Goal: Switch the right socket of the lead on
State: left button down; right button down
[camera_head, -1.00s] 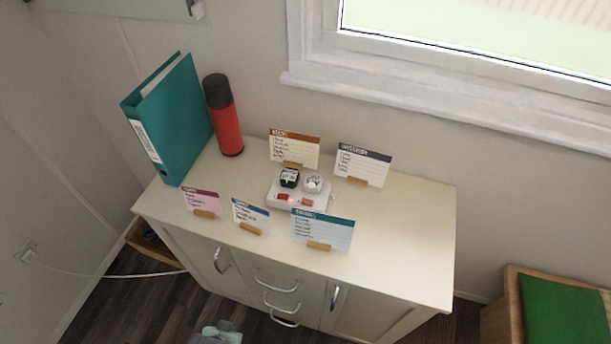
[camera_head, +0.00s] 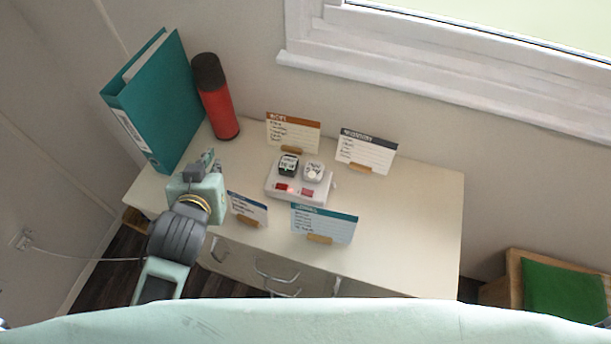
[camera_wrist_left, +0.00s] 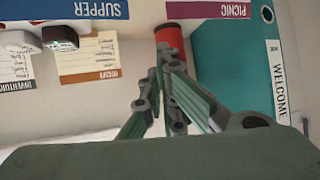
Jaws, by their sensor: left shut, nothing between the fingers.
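The white extension lead (camera_head: 297,198) lies on the cabinet top among the cards. A black plug (camera_head: 288,166) is in its left socket and a white plug (camera_head: 313,171) in its right one. Two red switches sit on its front edge: the left switch (camera_head: 281,187) looks lit, the right switch (camera_head: 307,192) looks darker. My left gripper (camera_head: 208,158) is shut and empty, left of the lead and apart from it, over the cabinet's left part. Its fingers also show in the left wrist view (camera_wrist_left: 168,62). My right gripper is not in view.
A blue-headed card (camera_head: 248,206) and a teal-headed card (camera_head: 323,226) stand before the lead, an orange-headed card (camera_head: 293,133) and a dark-headed card (camera_head: 366,151) behind. A red flask (camera_head: 220,105) and teal binder (camera_head: 160,105) stand at left. The cabinet top (camera_head: 415,220) is clear at right.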

pick_arm(q)
jog(key=w+d+r+m+t+h, duration=0.2)
jog(key=w+d+r+t+h, duration=0.15)
jog(key=r, duration=0.35)
jog(key=w+d+r+m+t+h, duration=0.25)
jog(key=d+r, duration=0.25)
jog(key=r, duration=0.3)
jog(key=w+d+r+m+t+h, duration=0.1)
jog(key=w+d+r+t+h, duration=0.2)
jog(key=r, duration=0.4)
jog(key=s+d+r+m+g+h, duration=0.3)
jog(key=d+m+g+h, duration=0.3)
jog(key=d+m+h, duration=0.25)
jog(key=s+d+f+m+g, duration=0.6)
jog(key=f+m+g, duration=0.25)
jog(key=g, duration=0.65)
jog(key=w+a+f+n+g+y, duration=0.1)
jog(key=a+f+n+g+y, duration=0.1)
jog(key=a+f+y, duration=0.85)
jog(key=shift+h, duration=0.5)
jog(key=p+x, duration=0.2)
jog(key=x, duration=0.6)
jog(key=shift+a+f+p, duration=0.15)
jog(key=shift+f+p, duration=0.05)
jog(key=shift+p, duration=0.2)
jog(key=p, duration=0.1)
send_over(306, 193)
notch_tip(306, 193, down, 5)
jog(key=shift+r, duration=0.25)
jog(key=shift+f, duration=0.25)
